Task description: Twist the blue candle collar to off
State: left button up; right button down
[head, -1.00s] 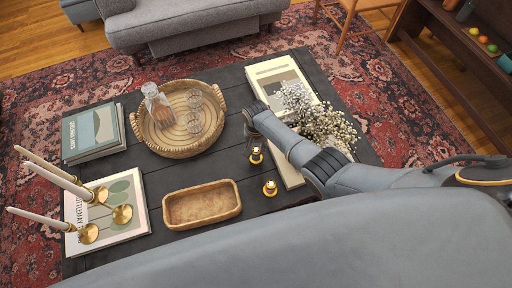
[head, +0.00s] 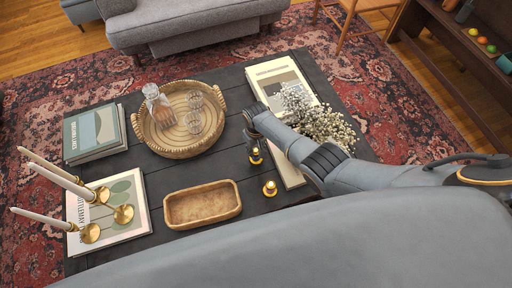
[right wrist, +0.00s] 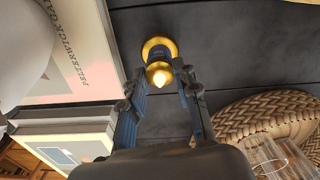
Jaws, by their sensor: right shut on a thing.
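Two small gold-based candles stand on the dark table near its front right. The farther candle (head: 256,158) is between the fingers of my right gripper (head: 254,145), which reaches down from above. In the right wrist view, this candle shows a round gold base (right wrist: 158,44), a dark bluish collar (right wrist: 159,57) and a glowing tip (right wrist: 158,75). My right gripper (right wrist: 160,80) is shut on it there, one finger on each side. The collar's setting is too small to read. The nearer candle (head: 269,189) stands free. My left gripper is not in view.
A wooden tray (head: 203,222) lies left of the candles. A woven tray (head: 152,143) with glassware is behind it. White flowers (head: 315,125) and books (head: 270,75) are close to my right arm. Gold candlesticks (head: 90,233) stand at the left.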

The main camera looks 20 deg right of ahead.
jog(key=n, duration=0.4)
jog(key=shift+n, duration=0.3)
jog(key=n, duration=0.4)
jog(key=shift+n, duration=0.3)
jog(key=n, duration=0.4)
jog(key=shift+n, duration=2.1)
jog(key=c, duration=1)
grip_release()
